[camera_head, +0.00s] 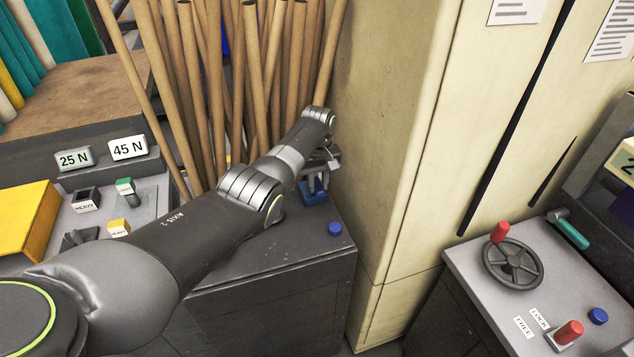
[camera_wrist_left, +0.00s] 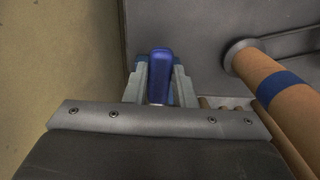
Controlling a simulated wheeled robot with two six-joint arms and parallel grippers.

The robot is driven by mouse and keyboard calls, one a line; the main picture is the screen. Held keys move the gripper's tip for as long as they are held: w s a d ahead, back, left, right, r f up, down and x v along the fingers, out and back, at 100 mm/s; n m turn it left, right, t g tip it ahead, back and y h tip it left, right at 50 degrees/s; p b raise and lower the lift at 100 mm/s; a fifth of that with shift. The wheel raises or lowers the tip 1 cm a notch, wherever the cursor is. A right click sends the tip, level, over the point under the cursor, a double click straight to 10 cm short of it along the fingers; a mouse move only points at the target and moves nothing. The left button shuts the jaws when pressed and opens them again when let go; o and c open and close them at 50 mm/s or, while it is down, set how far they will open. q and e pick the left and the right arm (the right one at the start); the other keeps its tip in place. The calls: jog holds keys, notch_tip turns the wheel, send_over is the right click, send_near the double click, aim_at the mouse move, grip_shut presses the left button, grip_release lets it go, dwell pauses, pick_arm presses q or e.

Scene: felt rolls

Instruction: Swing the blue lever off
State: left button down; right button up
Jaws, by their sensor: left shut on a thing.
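The blue lever (camera_head: 312,196) stands on the dark cabinet top beside the beige column. In the left wrist view the blue lever's handle (camera_wrist_left: 160,76) is between the two grey fingers. My left gripper (camera_head: 318,172) reaches over from the left and is shut on the handle; the left wrist view shows its fingers (camera_wrist_left: 159,85) on both sides of it. The lever's lower part is partly hidden by the gripper. My right gripper is in neither view.
A blue knob (camera_head: 335,229) sits near the cabinet's front edge. Several cardboard tubes (camera_head: 235,90) stand behind my left arm. The beige column (camera_head: 395,130) rises close on the right. A grey bench with a handwheel (camera_head: 512,264) and red-handled lever (camera_head: 568,333) is at the right.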

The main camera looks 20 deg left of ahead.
aim_at(318, 186)
pick_arm(q)
jog(key=shift+r, duration=0.1)
jog(key=c, duration=1.2)
grip_release()
notch_tip(318, 186, up, 17)
jog(key=b, duration=0.1)
jog(key=shift+r, duration=0.15)
